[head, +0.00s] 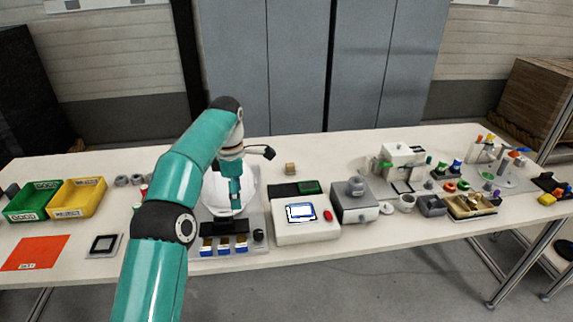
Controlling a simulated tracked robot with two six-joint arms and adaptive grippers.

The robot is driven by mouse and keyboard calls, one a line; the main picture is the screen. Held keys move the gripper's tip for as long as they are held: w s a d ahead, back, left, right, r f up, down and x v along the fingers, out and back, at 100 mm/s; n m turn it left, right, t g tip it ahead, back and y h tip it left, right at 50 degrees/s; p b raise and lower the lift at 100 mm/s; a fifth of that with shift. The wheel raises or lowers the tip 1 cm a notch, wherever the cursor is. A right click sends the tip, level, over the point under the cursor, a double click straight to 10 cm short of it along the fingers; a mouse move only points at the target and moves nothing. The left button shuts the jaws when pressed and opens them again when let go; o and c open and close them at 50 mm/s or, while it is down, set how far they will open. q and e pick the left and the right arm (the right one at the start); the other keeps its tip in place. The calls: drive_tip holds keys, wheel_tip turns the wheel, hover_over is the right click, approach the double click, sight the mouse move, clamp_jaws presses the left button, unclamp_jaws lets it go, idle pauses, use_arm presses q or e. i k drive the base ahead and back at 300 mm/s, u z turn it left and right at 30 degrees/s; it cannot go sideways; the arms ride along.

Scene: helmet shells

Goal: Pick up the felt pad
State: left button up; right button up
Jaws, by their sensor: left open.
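My left arm comes in from the lower left and bends down over the table. My left gripper (236,204) points down in front of a white rounded shell (214,190), above a grey fixture with a black block (224,227). The gap between its fingers is too small to make out, and I see nothing held in it. I cannot say for certain which item is the felt pad. A dark square in a pale frame (103,244) lies flat on the table left of my arm, apart from the gripper. My right gripper is not in view.
A green bin (34,203) and a yellow bin (78,198) stand at the left, behind an orange sheet (36,253). Right of the gripper are a white device with a screen (305,233) and a grey box (352,203). Small parts crowd the right side.

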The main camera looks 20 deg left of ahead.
sight(289, 170)
drive_tip(key=i, duration=1.25)
drive_tip(key=z, duration=0.05)
